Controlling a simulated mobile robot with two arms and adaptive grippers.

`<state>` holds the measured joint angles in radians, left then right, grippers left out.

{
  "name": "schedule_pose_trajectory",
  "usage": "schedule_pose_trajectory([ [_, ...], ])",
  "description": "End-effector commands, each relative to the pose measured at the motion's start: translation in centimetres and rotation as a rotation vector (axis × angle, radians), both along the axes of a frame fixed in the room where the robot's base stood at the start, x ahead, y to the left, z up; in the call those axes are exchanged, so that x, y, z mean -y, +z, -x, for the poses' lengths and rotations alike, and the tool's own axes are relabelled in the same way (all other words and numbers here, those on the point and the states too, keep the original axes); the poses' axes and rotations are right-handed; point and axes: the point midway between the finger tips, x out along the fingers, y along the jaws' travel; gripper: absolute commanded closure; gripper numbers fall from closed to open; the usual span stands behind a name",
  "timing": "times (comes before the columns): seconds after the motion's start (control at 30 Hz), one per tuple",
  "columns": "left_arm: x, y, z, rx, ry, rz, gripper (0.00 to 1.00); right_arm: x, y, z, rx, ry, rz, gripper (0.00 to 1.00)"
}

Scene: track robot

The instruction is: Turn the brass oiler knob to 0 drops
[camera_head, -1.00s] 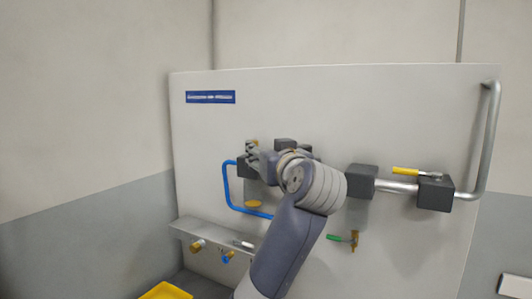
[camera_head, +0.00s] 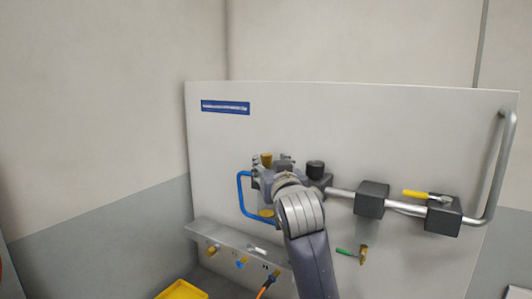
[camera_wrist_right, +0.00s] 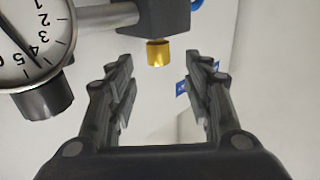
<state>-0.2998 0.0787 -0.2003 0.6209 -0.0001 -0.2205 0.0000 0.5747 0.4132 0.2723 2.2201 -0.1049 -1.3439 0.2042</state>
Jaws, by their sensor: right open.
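The brass oiler knob (camera_head: 266,160) shows on top of the dark oiler block on the panel. In the right wrist view, which looks upside down, the brass knob (camera_wrist_right: 158,53) hangs from the dark block (camera_wrist_right: 163,18), and its drop marks cannot be read. My right gripper (camera_head: 271,167) is at the oiler, partly hidden by its own wrist. Its fingers (camera_wrist_right: 159,76) are open and empty, one on each side of the knob's line, with the knob just beyond their tips. I see no contact. My left gripper is not in view.
A round gauge (camera_wrist_right: 25,45) is close to the left finger in the wrist view. A blue hose (camera_head: 241,195) loops left of the oiler. A pipe with a yellow-handled valve (camera_head: 415,194) runs right. A green-handled valve (camera_head: 345,252), a ledge with fittings (camera_head: 225,238) and a yellow bin (camera_head: 182,291) are lower.

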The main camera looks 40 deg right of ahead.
Motion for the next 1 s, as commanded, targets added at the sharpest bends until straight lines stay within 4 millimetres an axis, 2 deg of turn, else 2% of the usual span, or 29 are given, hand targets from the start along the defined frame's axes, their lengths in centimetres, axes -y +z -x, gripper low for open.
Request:
schedule_pose_trajectory([
  [0.03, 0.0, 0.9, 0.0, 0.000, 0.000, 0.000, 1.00, 0.6, 0.3, -0.9, -0.005, -0.002, -0.002, 0.54],
  [0.2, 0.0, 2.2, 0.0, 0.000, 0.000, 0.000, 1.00, 2.3, 0.4, -3.5, -0.003, -0.001, -0.002, 0.54],
  [0.4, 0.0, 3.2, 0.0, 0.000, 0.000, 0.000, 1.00, 3.6, 0.3, -5.7, -0.002, -0.001, 0.000, 0.54],
  [0.6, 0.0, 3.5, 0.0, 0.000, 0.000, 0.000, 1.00, 4.1, 0.1, -6.5, 0.000, -0.001, 0.000, 0.54],
  [0.83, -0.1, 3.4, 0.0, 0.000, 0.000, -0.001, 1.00, 4.2, 0.0, -6.5, 0.000, -0.001, 0.000, 0.54],
  [0.87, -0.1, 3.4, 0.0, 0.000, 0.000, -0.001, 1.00, 4.2, 0.0, -6.5, 0.000, -0.001, 0.000, 0.56],
  [1.0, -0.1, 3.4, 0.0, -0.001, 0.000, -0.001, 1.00, 4.1, 0.0, -6.5, 0.000, -0.001, 0.000, 0.88],
])
